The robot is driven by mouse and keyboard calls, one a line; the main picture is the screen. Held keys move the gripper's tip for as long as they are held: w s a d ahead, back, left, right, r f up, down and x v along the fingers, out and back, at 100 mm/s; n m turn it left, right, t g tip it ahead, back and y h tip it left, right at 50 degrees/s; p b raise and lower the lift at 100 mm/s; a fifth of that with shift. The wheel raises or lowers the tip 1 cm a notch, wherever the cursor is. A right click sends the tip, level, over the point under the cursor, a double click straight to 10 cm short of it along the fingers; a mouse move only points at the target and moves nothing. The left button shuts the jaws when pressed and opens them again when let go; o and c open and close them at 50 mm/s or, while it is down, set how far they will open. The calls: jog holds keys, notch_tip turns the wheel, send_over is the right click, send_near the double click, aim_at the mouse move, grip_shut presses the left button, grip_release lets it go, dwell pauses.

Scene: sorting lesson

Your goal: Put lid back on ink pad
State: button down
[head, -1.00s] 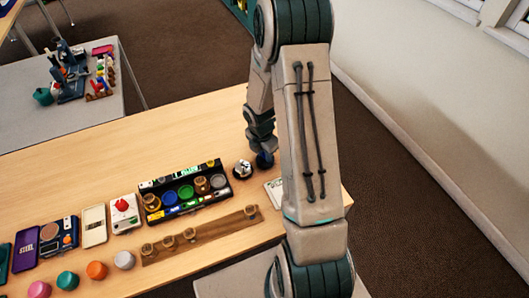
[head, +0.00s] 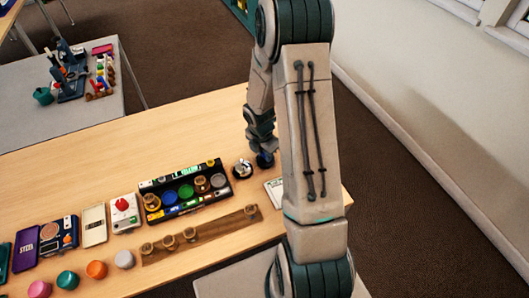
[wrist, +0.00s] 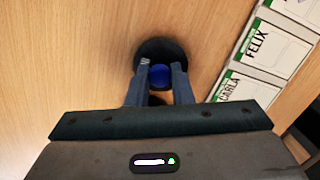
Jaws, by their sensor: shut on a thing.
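My gripper (wrist: 160,75) points down at the far right part of the table and is shut on the blue knob (wrist: 160,74) of a dark round piece (wrist: 178,50). The piece looks like a lid with a knob; I cannot tell whether it rests on a pad or on the bare table. In the head view the blue part (head: 265,160) shows under my gripper, partly behind my arm. I cannot make out an open ink pad for certain. A blue round item (head: 169,197) and a green one sit in the black tray.
The black tray (head: 150,219) of several small items stands to the left. A dark, silver-topped round object (head: 242,168) is close by my gripper. Name cards (wrist: 265,48) lie beside it. A wooden strip (head: 215,231) with knobbed pieces lies in front. The table's back is clear.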

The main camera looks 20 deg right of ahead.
jog(key=c, duration=0.7)
grip_release()
jog(key=shift+r+p, duration=3.1)
jog(key=shift+r, duration=0.45)
grip_shut()
jog(key=shift+f, duration=0.2)
